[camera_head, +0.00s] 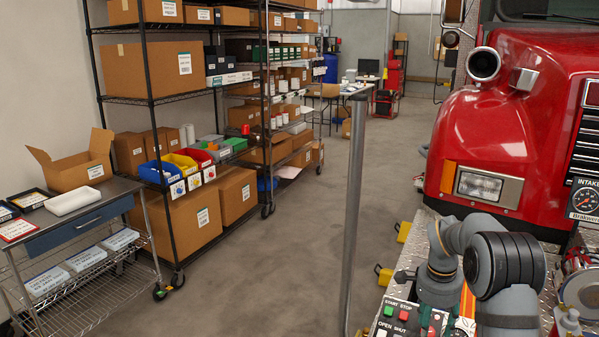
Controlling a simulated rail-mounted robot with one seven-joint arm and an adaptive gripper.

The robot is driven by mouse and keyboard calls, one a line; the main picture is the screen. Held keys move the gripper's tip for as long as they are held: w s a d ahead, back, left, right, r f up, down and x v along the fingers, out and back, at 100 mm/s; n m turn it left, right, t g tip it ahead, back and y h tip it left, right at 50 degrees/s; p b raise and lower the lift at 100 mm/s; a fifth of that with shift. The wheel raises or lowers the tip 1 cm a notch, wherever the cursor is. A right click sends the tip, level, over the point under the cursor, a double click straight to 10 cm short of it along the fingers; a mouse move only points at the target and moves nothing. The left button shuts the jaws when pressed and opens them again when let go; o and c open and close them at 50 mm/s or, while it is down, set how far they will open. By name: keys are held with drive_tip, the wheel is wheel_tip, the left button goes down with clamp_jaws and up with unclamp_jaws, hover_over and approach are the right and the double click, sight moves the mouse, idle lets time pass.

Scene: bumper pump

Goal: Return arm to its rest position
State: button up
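My grey arm (455,237) with its black joint (505,264) is at the lower right, folded over the truck's diamond-plate bumper. Its far end bends down beside a control panel (397,318) with a green button, red buttons and START STOP, OPEN and SHUT labels.
A red truck (510,120) stands close on the right, with an intake gauge (585,199) by its grille. A grey post (354,210) rises left of the bumper. A wire cart (75,235) and loaded shelves (140,98) line the left. The aisle floor is clear.

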drive_tip(key=w+d+r+m+t+b, duration=0.35)
drive_tip(key=d+r+m+b, duration=0.3)
drive_tip(key=b, duration=0.85)
wheel_tip(320, 180, down, 10)
drive_tip(key=w+a+m+t+b, duration=0.1)
drive_tip(key=a+b, duration=0.1)
drive_tip(key=b, duration=0.7)
drive_tip(key=shift+a, duration=0.2)
drive_tip(key=shift+d+t, duration=0.1)
drive_tip(key=shift+t, duration=0.15)
